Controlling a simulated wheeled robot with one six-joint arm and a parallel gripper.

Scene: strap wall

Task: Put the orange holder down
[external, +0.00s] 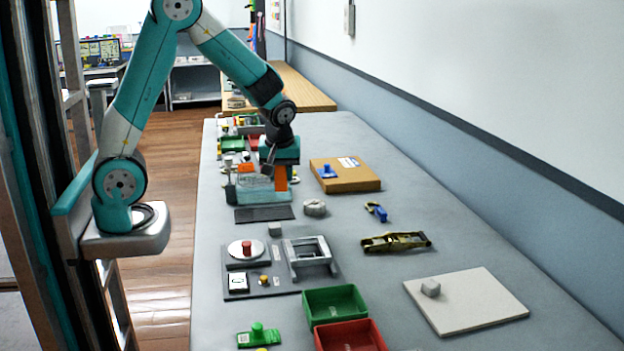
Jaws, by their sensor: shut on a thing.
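The orange holder (281,179) shows as a small upright orange piece directly under my gripper (280,166). My gripper points down and is shut on the holder, over the far-middle part of the grey table (370,215). The holder's lower end is at the right side of a clear teal-tinted tray (262,196). I cannot tell whether it touches the tray or the table. The fingertips are small and partly hidden by the gripper body. Another orange patch (245,168) shows just left of the gripper.
A dark mat (264,214) lies in front of the tray. A cardboard box (345,180) stands to the right, with a grey roll (315,208) nearer. A strap buckle (396,242), a green bin (335,304), a red bin (350,337) and a pale board (466,303) lie nearer.

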